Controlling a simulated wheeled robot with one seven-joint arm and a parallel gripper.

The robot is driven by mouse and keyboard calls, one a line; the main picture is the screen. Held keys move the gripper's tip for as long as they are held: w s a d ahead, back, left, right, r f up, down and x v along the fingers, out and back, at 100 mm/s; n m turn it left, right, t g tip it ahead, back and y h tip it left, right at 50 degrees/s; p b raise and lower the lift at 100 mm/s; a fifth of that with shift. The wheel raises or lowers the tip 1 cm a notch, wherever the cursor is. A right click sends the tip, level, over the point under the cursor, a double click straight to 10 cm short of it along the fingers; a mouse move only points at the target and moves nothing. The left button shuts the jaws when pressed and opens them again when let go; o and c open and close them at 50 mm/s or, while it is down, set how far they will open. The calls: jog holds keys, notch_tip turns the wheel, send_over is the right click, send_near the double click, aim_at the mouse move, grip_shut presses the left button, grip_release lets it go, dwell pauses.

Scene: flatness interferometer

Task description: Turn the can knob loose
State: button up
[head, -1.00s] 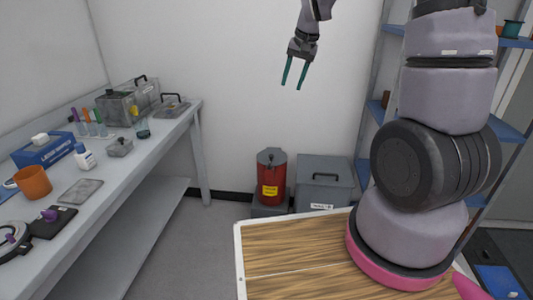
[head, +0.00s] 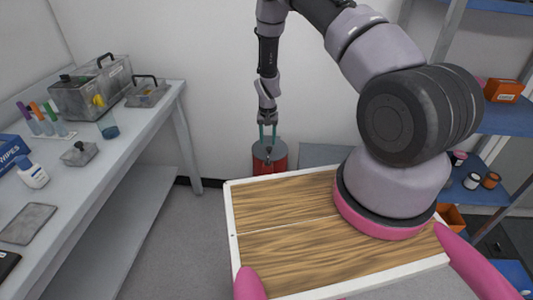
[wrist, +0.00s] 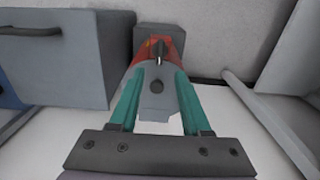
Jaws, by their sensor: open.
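The red can (head: 279,166) with a grey lid stands on the floor by the back wall. A small dark knob-like part (head: 268,153) shows at its lid. My gripper (head: 268,138) points down over the can, its two teal fingers apart and empty. In the wrist view, the grey lid (wrist: 158,101) lies between and beyond the fingers. A dark round spot shows on it, and a dark upright part (wrist: 159,53) stands farther off against the red side (wrist: 174,48). I cannot tell which is the knob, or whether a finger touches the can.
A grey lidded box (head: 325,155) stands right of the can, partly hidden by my arm. The workbench (head: 148,118) with boxes, tubes and bottles runs along the left. Blue shelves (head: 505,118) stand on the right. The floor between bench and can is clear.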

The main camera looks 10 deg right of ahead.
aim_at(268, 159)
notch_tip(268, 159, down, 10)
jog(key=shift+f, duration=0.1)
dwell(0.4)
grip_shut()
